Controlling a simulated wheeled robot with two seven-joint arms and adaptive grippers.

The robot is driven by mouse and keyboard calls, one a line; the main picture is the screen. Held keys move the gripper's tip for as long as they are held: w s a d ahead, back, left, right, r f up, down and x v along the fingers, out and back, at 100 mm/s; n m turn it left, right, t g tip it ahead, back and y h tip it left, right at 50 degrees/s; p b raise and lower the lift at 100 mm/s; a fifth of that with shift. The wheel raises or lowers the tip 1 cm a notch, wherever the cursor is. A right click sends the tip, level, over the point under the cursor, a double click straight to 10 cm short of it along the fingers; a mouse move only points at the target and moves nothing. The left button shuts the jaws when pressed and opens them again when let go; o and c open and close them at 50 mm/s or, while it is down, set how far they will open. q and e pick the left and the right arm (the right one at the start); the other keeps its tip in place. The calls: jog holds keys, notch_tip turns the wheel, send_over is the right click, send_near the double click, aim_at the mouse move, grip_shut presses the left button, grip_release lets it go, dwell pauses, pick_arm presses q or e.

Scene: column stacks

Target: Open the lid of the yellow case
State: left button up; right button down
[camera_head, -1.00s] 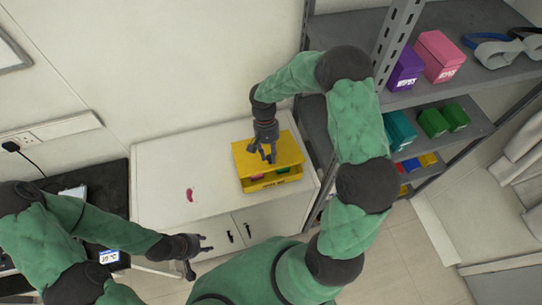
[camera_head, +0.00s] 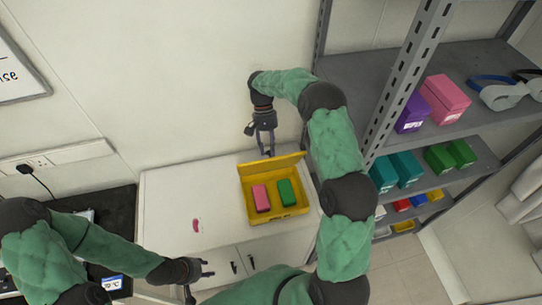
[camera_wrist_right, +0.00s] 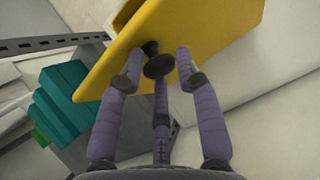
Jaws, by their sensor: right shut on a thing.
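The yellow case (camera_head: 249,210) stands on the white cabinet top, with its lid (camera_head: 258,174) raised at the back, standing steeply up. Inside the case lie a pink box (camera_head: 261,197) and a green box (camera_head: 287,193). My right gripper (camera_head: 267,151) is at the raised lid's upper edge, behind the case. In the right wrist view its fingers (camera_wrist_right: 158,72) are around a dark knob (camera_wrist_right: 150,48) on the yellow lid and shut on it. My left gripper (camera_head: 204,280) is open and empty, low by the cabinet's front edge.
A small pink-red item (camera_head: 196,225) lies on the white cabinet (camera_head: 175,195) left of the case. A grey shelf unit (camera_head: 390,60) with several coloured boxes stands at the right. A dark table (camera_head: 105,205) stands at the left.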

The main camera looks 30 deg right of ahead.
jog(key=shift+w+d+f, duration=0.1)
jog(key=shift+w+f, duration=0.25)
jog(key=shift+w, duration=0.25)
jog(key=shift+w+d+f, duration=0.1)
jog(key=shift+w+f, duration=0.2)
jog(key=shift+w, duration=0.25)
jog(key=c, duration=1.1)
grip_release()
jog(key=shift+o, duration=1)
jog(key=shift+w+f, duration=0.1)
jog(key=shift+w, duration=0.05)
jog(key=shift+w+d, duration=0.1)
jog(key=shift+w+r, duration=0.1)
jog(key=shift+r, duration=0.1)
